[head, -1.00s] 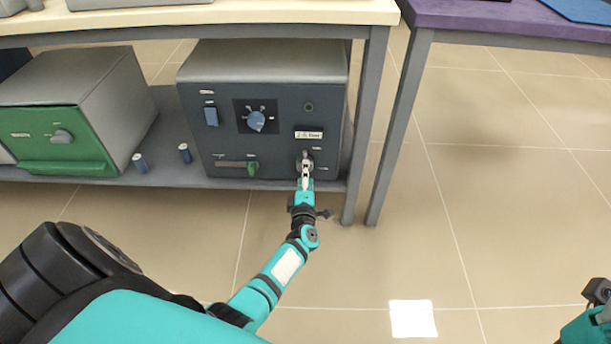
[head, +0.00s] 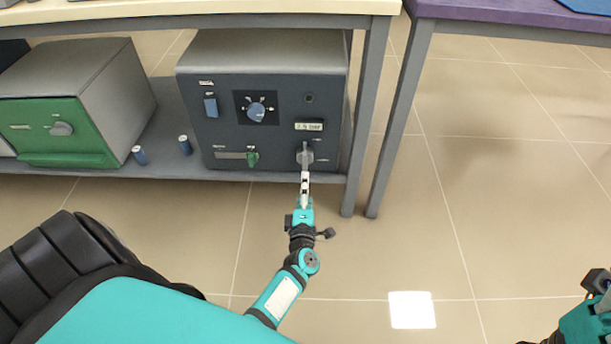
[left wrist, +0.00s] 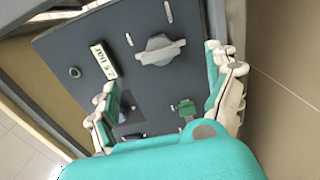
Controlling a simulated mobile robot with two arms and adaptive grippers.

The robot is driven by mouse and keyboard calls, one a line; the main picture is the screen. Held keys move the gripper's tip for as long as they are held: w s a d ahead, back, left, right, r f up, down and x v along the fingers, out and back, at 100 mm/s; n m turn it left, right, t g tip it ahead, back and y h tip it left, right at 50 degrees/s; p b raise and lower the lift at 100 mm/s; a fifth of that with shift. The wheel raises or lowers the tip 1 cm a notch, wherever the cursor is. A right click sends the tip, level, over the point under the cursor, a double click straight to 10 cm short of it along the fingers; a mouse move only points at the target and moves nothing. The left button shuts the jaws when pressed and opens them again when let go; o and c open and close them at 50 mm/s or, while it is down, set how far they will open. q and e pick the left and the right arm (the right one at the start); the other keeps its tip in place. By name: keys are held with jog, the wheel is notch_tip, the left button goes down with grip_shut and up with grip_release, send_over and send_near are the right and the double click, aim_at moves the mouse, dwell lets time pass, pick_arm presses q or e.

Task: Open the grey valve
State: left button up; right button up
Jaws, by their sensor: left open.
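The grey valve (head: 305,154) is a knob with a bar handle at the lower right of the dark front panel of a grey furnace (head: 262,60). In the left wrist view the valve (left wrist: 160,50) shows clearly, its bar roughly across the direction of the display text. My left gripper (head: 304,186) is just in front of and below the valve in the head view. In the left wrist view its fingers (left wrist: 165,88) are spread wide, with nothing between them, apart from the valve. My right gripper (head: 597,290) is only partly visible at the right edge.
A pressure display (head: 309,126) reading about 2.5 bar is above the valve. A green-fronted furnace (head: 60,130) stands left. A table leg (head: 369,120) is close on the right.

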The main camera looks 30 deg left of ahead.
pick_arm(q)
jog(key=shift+v, duration=1.7)
